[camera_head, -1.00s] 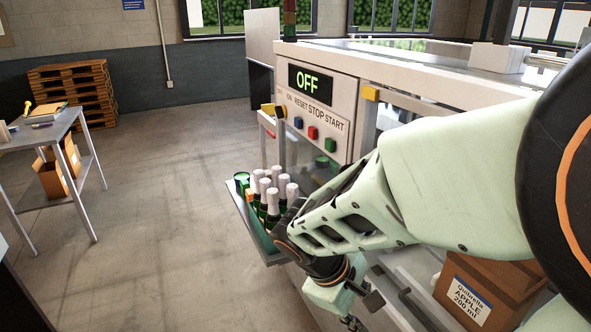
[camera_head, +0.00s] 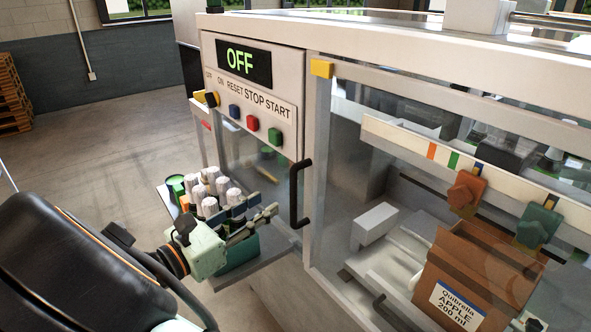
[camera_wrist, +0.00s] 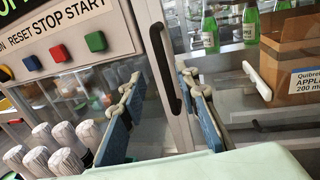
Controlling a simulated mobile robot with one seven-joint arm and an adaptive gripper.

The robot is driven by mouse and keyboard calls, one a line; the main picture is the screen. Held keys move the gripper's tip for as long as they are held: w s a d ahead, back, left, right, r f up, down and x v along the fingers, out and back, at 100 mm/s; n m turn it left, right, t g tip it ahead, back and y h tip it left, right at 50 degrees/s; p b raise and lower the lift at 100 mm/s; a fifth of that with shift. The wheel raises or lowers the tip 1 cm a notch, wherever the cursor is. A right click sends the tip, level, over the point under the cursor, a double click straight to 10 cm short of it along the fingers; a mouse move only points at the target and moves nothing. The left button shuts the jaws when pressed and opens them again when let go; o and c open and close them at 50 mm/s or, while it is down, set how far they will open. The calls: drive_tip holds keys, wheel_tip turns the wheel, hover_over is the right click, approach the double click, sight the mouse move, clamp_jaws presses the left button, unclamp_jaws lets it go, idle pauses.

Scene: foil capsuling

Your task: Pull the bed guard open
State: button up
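The bed guard (camera_head: 318,215) is a clear panel in a pale frame on the front of the machine, and it looks closed. Its black upright handle (camera_head: 299,193) is at the frame's left edge, and the handle also shows in the wrist view (camera_wrist: 165,68). My gripper (camera_head: 267,204) is open and empty, just left of the handle in the head view. In the wrist view my gripper (camera_wrist: 160,82) has its blue-padded fingers on either side of the handle's line. The handle seems to be still ahead of the fingertips, with no clear contact.
A control panel (camera_head: 240,100) reads OFF, with blue, red and green buttons. White-capped bottles (camera_head: 209,205) stand on a tray close behind my gripper. Behind the guard are an open carton (camera_head: 460,300), an orange clamp (camera_head: 467,190) and a green clamp (camera_head: 539,224).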

sight(291, 188)
drive_tip(key=x, duration=1)
drive_tip(key=shift+w+d, duration=0.1)
drive_tip(key=shift+d, duration=0.1)
clamp_jaws()
